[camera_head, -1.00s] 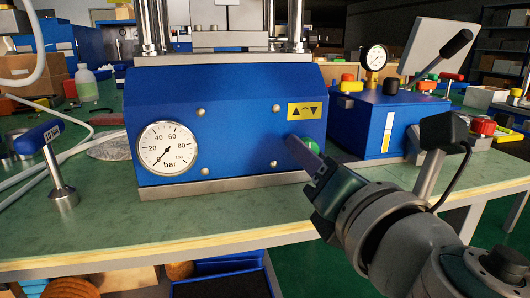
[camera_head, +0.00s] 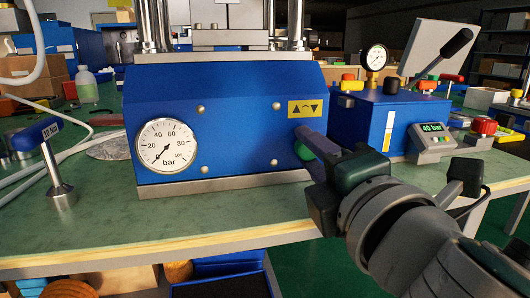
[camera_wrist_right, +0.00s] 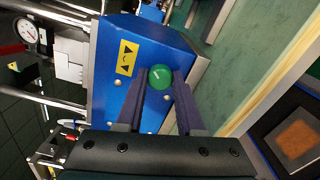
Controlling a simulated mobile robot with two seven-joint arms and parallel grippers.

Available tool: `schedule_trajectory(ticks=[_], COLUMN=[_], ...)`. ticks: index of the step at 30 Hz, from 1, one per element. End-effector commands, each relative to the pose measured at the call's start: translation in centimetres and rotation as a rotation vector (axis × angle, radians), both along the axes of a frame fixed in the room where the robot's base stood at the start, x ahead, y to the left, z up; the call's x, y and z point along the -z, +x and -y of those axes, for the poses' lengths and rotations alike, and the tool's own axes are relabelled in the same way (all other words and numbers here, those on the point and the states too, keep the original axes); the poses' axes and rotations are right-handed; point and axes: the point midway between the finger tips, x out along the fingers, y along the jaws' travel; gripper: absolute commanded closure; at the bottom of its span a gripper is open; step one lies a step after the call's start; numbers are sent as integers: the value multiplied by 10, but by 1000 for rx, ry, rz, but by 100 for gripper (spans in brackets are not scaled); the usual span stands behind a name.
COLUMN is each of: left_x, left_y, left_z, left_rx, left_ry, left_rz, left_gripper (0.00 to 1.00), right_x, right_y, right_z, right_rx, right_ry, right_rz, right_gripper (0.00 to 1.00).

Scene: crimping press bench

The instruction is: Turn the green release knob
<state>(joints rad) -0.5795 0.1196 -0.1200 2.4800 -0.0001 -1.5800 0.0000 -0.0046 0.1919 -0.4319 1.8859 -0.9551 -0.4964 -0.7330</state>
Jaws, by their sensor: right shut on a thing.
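The green release knob (camera_head: 304,151) is on the front of the blue press body (camera_head: 230,105), below the yellow arrow label. In the head view it is partly hidden behind my right gripper (camera_head: 308,143). In the right wrist view the round green knob (camera_wrist_right: 160,77) sits between the two finger ends, with a pale line across its face slanting. My right gripper is shut on it. My left gripper is not in view.
A pressure gauge (camera_head: 167,146) is on the left of the press front. A blue-handled tool (camera_head: 40,135) stands on the bench at left. A blue pump box (camera_head: 372,118) and a display reading 40 bar (camera_head: 432,128) stand at right.

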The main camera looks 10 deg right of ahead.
Motion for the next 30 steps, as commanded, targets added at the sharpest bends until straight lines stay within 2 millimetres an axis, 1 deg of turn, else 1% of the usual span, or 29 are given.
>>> schedule_trajectory(ticks=[3, 18, 24, 30], left_x=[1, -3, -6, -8], left_y=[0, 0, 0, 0], left_z=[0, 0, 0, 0], left_rx=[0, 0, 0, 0], left_ry=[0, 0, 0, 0], left_rz=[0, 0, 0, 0], left_gripper=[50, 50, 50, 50], right_x=[0, -1, -1, -1], right_y=[0, 0, 0, 0], right_z=[0, 0, 0, 0], right_rx=[1, 1, 1, 0], right_ry=[115, 571, 707, 795], right_rz=[-5, -20, -24, -27], right_gripper=[100, 100, 100, 100])
